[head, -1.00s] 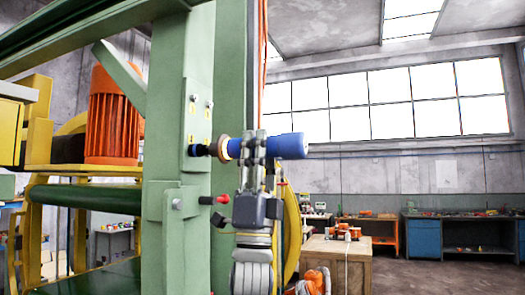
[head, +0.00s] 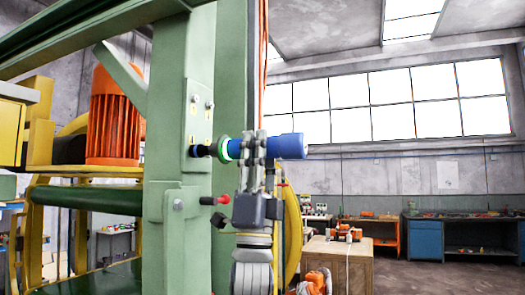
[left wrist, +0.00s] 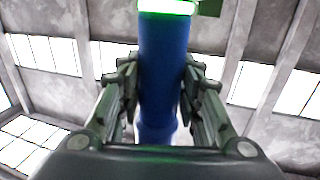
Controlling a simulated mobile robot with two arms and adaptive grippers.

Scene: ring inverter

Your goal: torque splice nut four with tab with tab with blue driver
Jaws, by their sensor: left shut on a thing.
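My left gripper (head: 252,150) is shut on the blue driver (head: 287,147), which it holds level. The driver's black tip reaches left to the lower nut (head: 193,151) on the green post's splice plate (head: 200,120); the tip hides most of that nut, and I cannot tell how fully it is seated. A ring on the driver (head: 233,149) glows green-white. Two other nuts (head: 210,104) show higher on the plate. In the left wrist view the driver's blue body (left wrist: 163,75) stands between both fingers, with a green glow at its top. My right gripper is not in view.
A red-knobbed lever (head: 222,200) sticks out of the post just below the driver. An orange motor (head: 114,115) stands behind at left. A wooden crate (head: 345,270) and workbenches (head: 460,235) lie to the right, with open floor between.

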